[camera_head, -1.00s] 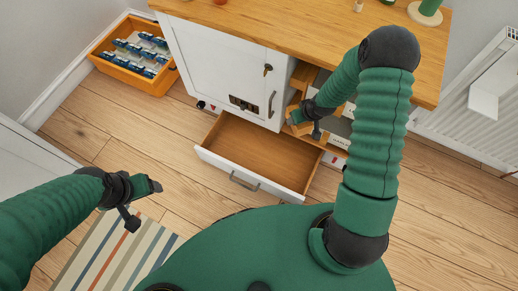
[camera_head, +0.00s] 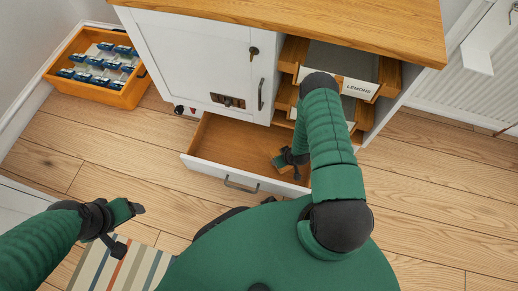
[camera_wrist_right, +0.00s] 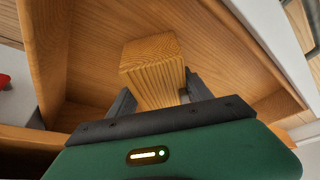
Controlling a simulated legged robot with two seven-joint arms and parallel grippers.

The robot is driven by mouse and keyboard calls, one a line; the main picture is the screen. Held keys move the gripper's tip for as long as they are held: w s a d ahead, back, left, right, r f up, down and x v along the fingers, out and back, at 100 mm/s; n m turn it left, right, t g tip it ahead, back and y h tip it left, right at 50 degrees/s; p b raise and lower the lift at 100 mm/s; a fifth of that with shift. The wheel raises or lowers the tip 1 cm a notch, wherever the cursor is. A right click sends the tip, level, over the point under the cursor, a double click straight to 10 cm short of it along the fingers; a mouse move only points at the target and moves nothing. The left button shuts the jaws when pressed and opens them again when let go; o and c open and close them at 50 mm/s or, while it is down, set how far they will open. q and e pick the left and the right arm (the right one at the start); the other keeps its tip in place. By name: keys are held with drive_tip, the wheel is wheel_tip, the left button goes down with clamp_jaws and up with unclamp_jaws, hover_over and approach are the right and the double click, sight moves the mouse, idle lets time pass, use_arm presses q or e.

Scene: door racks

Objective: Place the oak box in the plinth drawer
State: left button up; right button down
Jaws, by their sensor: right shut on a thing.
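The oak box (camera_wrist_right: 152,66) is a small light wooden block with fine grooves on one face. My right gripper (camera_wrist_right: 152,97) is shut on it, with a finger on each side. In the head view, my right gripper (camera_head: 287,157) and the box (camera_head: 278,163) are over the right part of the open plinth drawer (camera_head: 222,142). The drawer has a wooden inside, a white front and a grey handle. I cannot tell whether the box touches the drawer floor. My left gripper (camera_head: 136,209) is empty, over the floor at the left; its jaw opening is unclear.
The white cabinet (camera_head: 190,55) with an oak top (camera_head: 300,18) stands above the drawer. Beside its door are wooden shelf trays, one labelled LEMONS (camera_head: 357,87). An orange crate (camera_head: 128,92) of blue-topped packs is at the left. A striped rug (camera_head: 120,262) lies in front.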

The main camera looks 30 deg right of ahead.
drive_tip(key=w+a+b, duration=0.1)
drive_tip(key=w, duration=0.2)
drive_tip(key=w+a+b, duration=0.1)
drive_tip(key=w+b, duration=0.1)
drive_tip(key=w, duration=0.2)
drive_tip(key=w+a+f+b, duration=0.1)
drive_tip(key=w+b, duration=0.1)
drive_tip(key=w, duration=0.2)
drive_tip(key=shift+a+f, duration=0.1)
drive_tip(key=shift+a, duration=0.2)
wheel_tip(320, 180, down, 4)
drive_tip(key=b, duration=0.3)
drive_tip(key=shift+r, duration=0.35)
drive_tip(key=shift+c, duration=2.2)
unclamp_jaws()
